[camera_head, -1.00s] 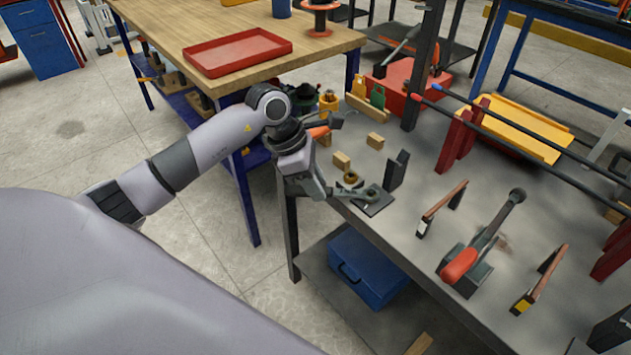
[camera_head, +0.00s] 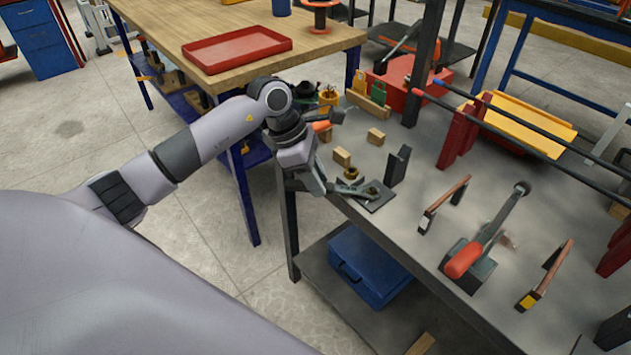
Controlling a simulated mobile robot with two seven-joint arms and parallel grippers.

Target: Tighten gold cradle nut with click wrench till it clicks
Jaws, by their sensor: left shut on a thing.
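My left gripper (camera_head: 326,187) is shut at the near left edge of the grey workbench. It is shut on a small grey-green tool, apparently the click wrench (camera_head: 350,188), which points right toward a dark square plate (camera_head: 378,203). A small gold-brown nut (camera_head: 372,190) shows on that plate. The wrench tip is close to the nut; I cannot tell whether they touch. A second gold round piece (camera_head: 351,174) sits just behind, by a wooden block. Most of the wrench is hidden by the gripper. My right gripper is not in view.
An upright dark bracket (camera_head: 398,165) stands right of the plate. An orange-handled tool (camera_head: 321,127) lies behind my gripper. A red-handled lever tool (camera_head: 464,260) and two wooden-topped stands (camera_head: 445,204) are on the right. A blue toolbox (camera_head: 365,267) sits on the shelf below.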

